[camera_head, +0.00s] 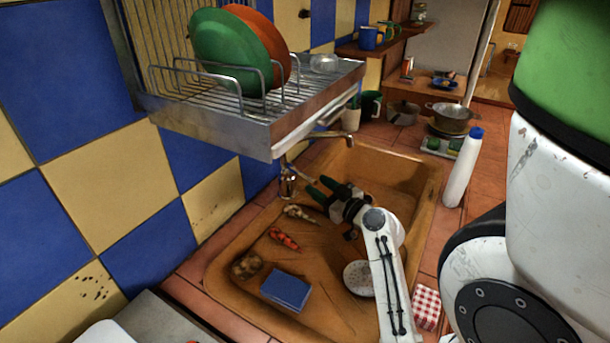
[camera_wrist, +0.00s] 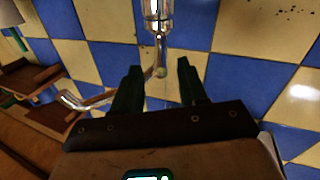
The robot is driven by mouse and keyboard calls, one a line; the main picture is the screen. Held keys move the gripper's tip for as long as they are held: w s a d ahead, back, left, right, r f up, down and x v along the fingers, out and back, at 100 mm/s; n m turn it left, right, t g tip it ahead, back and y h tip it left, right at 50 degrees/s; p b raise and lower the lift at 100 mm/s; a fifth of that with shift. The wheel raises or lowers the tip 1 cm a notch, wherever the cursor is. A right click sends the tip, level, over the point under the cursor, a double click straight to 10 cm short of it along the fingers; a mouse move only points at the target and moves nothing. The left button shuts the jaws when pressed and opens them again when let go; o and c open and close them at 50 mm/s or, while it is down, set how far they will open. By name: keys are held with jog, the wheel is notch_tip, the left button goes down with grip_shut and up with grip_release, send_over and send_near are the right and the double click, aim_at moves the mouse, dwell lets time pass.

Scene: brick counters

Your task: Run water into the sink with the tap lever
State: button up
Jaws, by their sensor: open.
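The metal tap (camera_head: 288,183) stands at the wall side of the orange-brown sink (camera_head: 225,255), partly hidden under the dish rack. Its spout (camera_head: 336,136) reaches out over the sink's far part. My gripper (camera_head: 316,187) is above the sink with its dark green fingers spread, pointing at the tap. In the wrist view, the tap body (camera_wrist: 158,12) is straight ahead. A thin metal rod with a rounded end, seemingly the lever (camera_wrist: 161,72), shows in the gap between the fingertips. I cannot tell whether it touches them. The spout (camera_wrist: 88,101) shows to the left. No water is visible.
A metal dish rack (camera_head: 225,125) with green and orange plates overhangs the tap. The sink holds a blue box (camera_head: 286,290), a red item (camera_head: 284,238) and a pale round item (camera_head: 359,278). A white bottle (camera_head: 461,170) stands on the right rim.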

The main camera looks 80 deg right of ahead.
aim_at(302, 175)
jog(key=p+x, duration=0.1)
jog(key=x, duration=0.5)
jog(key=shift+w, duration=0.1)
grip_shut()
dwell(0.3)
